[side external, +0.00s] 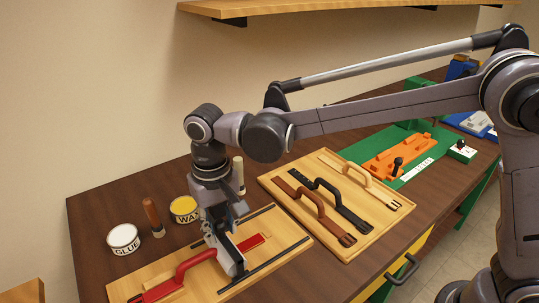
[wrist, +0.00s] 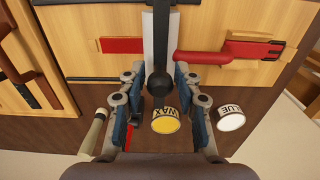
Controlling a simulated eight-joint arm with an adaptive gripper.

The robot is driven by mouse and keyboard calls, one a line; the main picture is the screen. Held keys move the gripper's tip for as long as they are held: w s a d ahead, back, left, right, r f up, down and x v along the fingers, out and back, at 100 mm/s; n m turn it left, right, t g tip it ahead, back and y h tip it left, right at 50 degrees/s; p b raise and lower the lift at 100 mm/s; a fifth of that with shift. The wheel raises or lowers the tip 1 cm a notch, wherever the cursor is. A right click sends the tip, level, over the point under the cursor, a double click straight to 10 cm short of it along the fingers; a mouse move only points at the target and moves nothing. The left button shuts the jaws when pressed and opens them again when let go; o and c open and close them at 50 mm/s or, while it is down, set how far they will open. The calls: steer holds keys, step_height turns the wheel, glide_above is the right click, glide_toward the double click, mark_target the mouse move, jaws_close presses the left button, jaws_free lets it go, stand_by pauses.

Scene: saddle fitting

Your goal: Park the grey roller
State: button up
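The grey roller (side external: 231,258) lies across the red strap (side external: 166,287) on the wooden board under my gripper. In the wrist view I see its pale grey body (wrist: 161,28) and its round black knob (wrist: 159,84). The strap shows on both sides of it, with a broad red end (wrist: 232,50) on the right. My gripper (wrist: 159,72) points down over the roller. Its two fingers stand apart on either side of the knob, with a narrow gap seemingly at each side. In the side view my wrist hides the knob and much of the fingers.
Tins of wax (side external: 184,209) and glue (side external: 123,239) and a brown-handled tool (side external: 153,217) stand behind the board. A wooden tray (side external: 285,217) of handled straps lies to the right. Beyond it is a green station (side external: 417,173) with an orange fixture (side external: 397,158).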

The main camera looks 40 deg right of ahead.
steer(key=c, duration=0.3)
steer(key=shift+d, duration=1)
steer(key=shift+d, duration=2.15)
steer(key=shift+o, duration=0.5)
steer(key=d, duration=0.9)
steer(key=shift+d, duration=0.35)
steer(key=shift+o, duration=0.3)
